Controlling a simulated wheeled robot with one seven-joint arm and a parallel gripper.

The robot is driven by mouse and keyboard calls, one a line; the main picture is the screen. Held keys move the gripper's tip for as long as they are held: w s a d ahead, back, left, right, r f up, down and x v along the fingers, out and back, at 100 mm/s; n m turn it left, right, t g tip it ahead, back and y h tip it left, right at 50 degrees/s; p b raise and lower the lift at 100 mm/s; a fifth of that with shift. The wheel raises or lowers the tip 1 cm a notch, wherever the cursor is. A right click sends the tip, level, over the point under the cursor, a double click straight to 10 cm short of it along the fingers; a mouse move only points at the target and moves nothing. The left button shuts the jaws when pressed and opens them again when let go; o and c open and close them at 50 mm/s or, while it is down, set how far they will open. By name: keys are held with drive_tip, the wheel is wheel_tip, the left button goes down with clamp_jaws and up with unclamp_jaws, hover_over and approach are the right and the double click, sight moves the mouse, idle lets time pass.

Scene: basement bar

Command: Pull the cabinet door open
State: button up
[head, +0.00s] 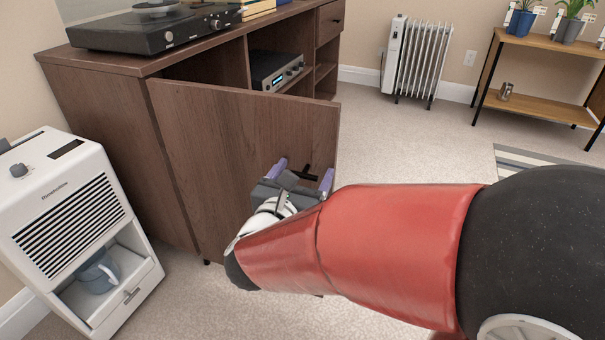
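The brown wooden cabinet (118,105) stands at the left to centre in the head view. Its door (235,130) is ajar, swung out from the front, with the open interior showing behind its top edge. A dark bar handle (303,174) sits near the door's right edge. My gripper (303,176) is at the handle, with its purple fingers apart, one on the left of the handle and one on the right. Whether the fingers touch the handle cannot be told. My red arm hides the lower right part of the door.
A white dehumidifier-like unit (70,190) with a blue-grey mug (97,272) stands close to the cabinet's left. A record player (150,28) sits on top. A white radiator (417,58) and a wooden shelf table (540,85) stand at the back. Carpet (410,140) right of the door is clear.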

drive_tip(key=v, duration=0.8)
drive_tip(key=shift+w, duration=0.15)
wheel_tip(320, 180, up, 6)
drive_tip(key=w+n+g+y+p, duration=0.25)
drive_tip(key=n+y+p, duration=0.55)
drive_tip(key=n, duration=1.8)
drive_tip(key=s+d+n+g+h+p, duration=0.1)
drive_tip(key=s+d+n+g, duration=0.7)
drive_tip(key=s+d+n, duration=0.6)
drive_tip(key=shift+d+f+n+p, duration=0.35)
drive_tip(key=shift+d+n, duration=0.05)
drive_tip(key=shift+d, duration=0.15)
drive_tip(key=shift+g, duration=0.25)
